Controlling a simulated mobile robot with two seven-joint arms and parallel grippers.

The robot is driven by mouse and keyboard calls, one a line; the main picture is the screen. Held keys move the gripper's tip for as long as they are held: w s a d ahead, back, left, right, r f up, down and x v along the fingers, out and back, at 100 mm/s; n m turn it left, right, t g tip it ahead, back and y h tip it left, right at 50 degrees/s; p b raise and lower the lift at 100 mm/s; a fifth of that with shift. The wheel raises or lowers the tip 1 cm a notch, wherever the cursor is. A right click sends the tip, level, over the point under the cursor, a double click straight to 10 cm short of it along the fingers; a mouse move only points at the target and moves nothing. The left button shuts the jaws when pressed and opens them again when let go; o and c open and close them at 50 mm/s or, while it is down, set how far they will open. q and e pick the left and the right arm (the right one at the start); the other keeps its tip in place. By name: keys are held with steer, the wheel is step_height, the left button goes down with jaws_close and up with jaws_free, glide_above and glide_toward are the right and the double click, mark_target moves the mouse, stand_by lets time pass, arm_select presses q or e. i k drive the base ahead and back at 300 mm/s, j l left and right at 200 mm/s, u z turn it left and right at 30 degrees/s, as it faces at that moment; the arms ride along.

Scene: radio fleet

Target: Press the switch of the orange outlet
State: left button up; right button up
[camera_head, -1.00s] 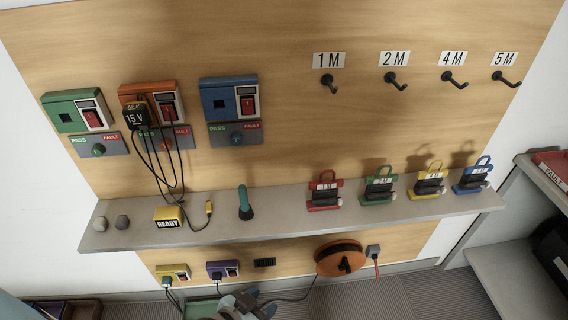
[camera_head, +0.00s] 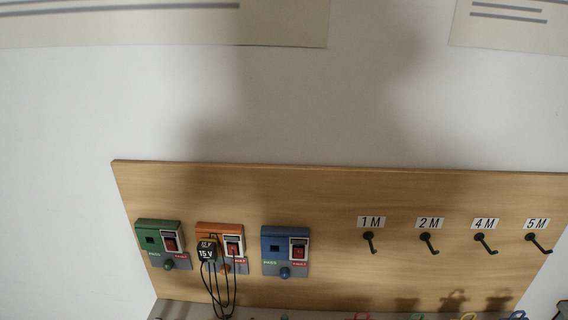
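The orange outlet (camera_head: 219,229) is mounted on the wooden board, between the green outlet (camera_head: 158,227) and the blue outlet (camera_head: 285,236). Its red switch (camera_head: 233,249) is on its right side. A black 15 V adapter (camera_head: 207,252) is plugged into its left side, and its dark cables hang down past the switch. Whether the switch is on or off is too small to tell. Neither of my grippers shows in the head view now.
The board (camera_head: 330,190) also carries several black hooks under labels 1 M (camera_head: 371,222), 2 M, 4 M and 5 M. The shelf (camera_head: 180,309) shows only at the bottom edge, with tops of coloured items.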

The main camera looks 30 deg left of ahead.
mark_target(230, 246)
steer(key=u, duration=1.4)
